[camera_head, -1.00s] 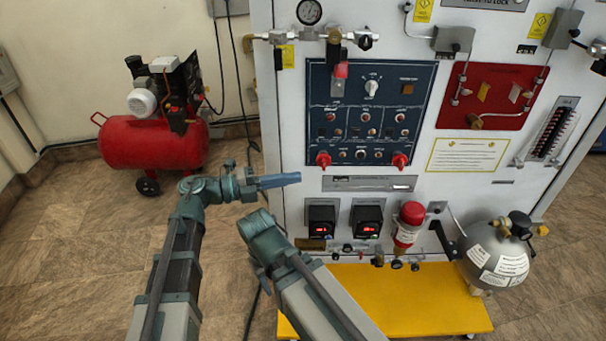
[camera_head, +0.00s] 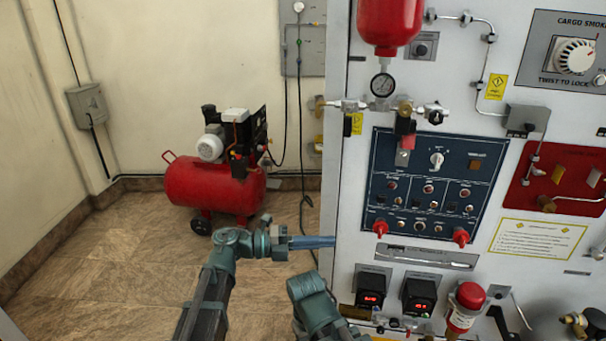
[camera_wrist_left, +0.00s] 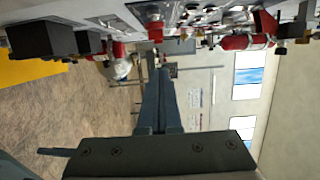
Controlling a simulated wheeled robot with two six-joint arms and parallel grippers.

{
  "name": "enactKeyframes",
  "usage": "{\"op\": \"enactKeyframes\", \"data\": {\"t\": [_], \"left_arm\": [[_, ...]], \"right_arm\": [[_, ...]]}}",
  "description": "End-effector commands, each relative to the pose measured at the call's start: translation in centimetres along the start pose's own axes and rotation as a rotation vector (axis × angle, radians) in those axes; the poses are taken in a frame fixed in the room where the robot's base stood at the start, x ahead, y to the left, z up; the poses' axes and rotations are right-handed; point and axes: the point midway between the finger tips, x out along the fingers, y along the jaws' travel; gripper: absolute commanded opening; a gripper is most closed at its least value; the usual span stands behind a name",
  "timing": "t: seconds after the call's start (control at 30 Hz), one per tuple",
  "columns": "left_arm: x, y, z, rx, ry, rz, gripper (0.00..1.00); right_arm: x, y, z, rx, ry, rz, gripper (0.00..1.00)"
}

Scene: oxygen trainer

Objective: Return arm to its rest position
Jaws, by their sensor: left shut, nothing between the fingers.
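My left arm comes in from the lower left in the head view. Its gripper (camera_head: 312,242) is shut and empty, pointing right toward the white panel (camera_head: 343,200), by the panel's left edge. I cannot tell the exact gap to the panel. In the left wrist view the closed fingers (camera_wrist_left: 158,100) reach out together with nothing between them. Part of my other arm (camera_head: 318,303) shows at the bottom centre of the head view; its gripper is out of sight.
A red compressor (camera_head: 215,187) stands on the floor by the wall. The brown floor (camera_head: 120,260) on the left is clear.

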Motion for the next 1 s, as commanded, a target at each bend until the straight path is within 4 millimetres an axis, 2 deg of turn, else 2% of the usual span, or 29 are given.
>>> {"op": "enactKeyframes", "data": {"t": [0.07,0.17,0.27,0.4,0.53,0.63,0.77,0.9,1.0], "left_arm": [[-0.2,-0.7,1.1,-0.002,-0.062,-0.031,0.0],[-1.0,-2.4,4.0,-0.018,-0.224,-0.112,0.0],[-3.3,-4.4,8.0,-0.06,-0.448,-0.223,0.0],[-8.5,-5.8,12.8,-0.166,-0.768,-0.37,0.0],[-14.5,-5.1,15.9,-0.311,-1.054,-0.487,0.0],[-19.1,-3.1,17.0,-0.452,-1.264,-0.559,0.0],[-24.6,1.0,16.7,-0.673,-1.52,-0.622,0.0],[-28.7,6.9,14.1,-0.958,-1.767,-0.639,0.0],[-30.1,11.4,10.9,-1.188,-1.917,-0.613,0.0]], "right_arm": [[0.0,0.0,0.0,0.0,0.0,0.0,0.5],[0.0,0.0,0.0,0.0,0.0,0.0,0.5],[0.0,0.0,0.0,0.0,0.0,0.0,0.5],[0.0,0.0,0.0,0.0,0.0,0.0,0.5],[0.0,0.0,0.0,0.0,0.0,0.0,0.5],[0.0,0.0,0.0,0.0,0.0,0.0,0.5],[0.0,0.0,0.0,0.0,0.0,0.0,0.5],[0.0,0.0,0.0,0.0,0.0,0.0,0.5],[0.0,0.0,0.0,0.0,0.0,0.0,0.5]]}}
